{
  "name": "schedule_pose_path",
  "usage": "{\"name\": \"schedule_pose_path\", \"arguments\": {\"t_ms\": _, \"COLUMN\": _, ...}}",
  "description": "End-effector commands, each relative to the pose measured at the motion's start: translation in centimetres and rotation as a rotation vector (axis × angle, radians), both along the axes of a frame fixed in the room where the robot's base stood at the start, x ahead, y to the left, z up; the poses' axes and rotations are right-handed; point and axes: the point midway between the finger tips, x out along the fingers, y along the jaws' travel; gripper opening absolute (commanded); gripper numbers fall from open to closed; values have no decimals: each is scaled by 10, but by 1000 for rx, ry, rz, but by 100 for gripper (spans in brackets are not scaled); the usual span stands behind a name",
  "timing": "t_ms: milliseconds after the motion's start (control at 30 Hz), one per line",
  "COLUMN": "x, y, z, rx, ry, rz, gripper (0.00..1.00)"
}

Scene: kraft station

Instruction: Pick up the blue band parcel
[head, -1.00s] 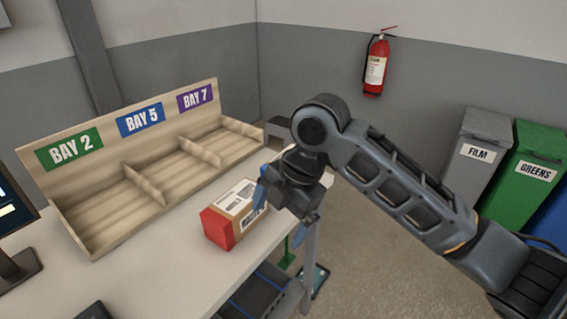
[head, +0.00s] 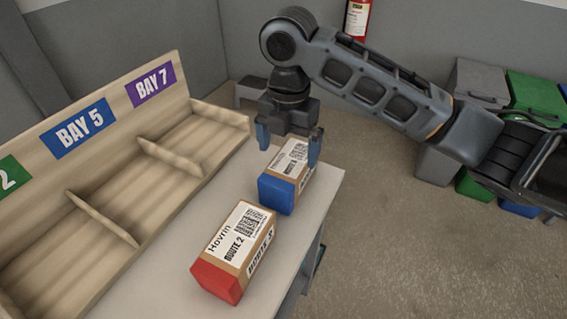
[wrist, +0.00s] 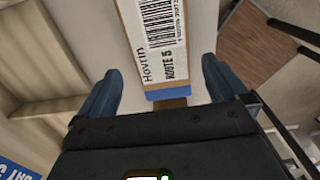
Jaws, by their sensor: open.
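The blue band parcel (head: 288,176) is a brown box with a white label and a blue end, standing on the table near its far right end. In the wrist view the parcel (wrist: 158,45) lies ahead of and partly between the two fingertips, its label reading Hovrin, Route 5. My gripper (head: 290,147) is open, pointing down at the parcel, with one finger to each side of it in the head view. In the wrist view my gripper (wrist: 163,77) shows a gap on both sides of the parcel. I cannot tell the exact height of the fingertips.
A red-ended parcel (head: 234,250) labelled Route 2 stands nearer on the table (head: 165,283). The wooden bay rack (head: 135,175) runs along the left, its visible compartments empty. Bins (head: 480,85) stand on the floor at the right. The table edge is close to the parcels.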

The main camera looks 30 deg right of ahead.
Motion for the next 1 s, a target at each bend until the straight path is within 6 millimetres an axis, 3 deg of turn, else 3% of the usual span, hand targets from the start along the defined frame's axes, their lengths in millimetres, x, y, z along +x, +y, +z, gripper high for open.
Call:
{"name": "schedule_pose_path", "arguments": {"t_ms": 533, "x": 3, "y": -7, "z": -64, "rx": 1, "ry": 1, "rz": -2, "gripper": 100}}
{"name": "schedule_pose_path", "arguments": {"t_ms": 833, "x": 3, "y": -7, "z": -70, "rx": 0, "ry": 0, "rz": -1, "gripper": 100}}
{"name": "schedule_pose_path", "arguments": {"t_ms": 1000, "x": 3, "y": -7, "z": -70, "rx": 0, "ry": 0, "rz": -1, "gripper": 85}}
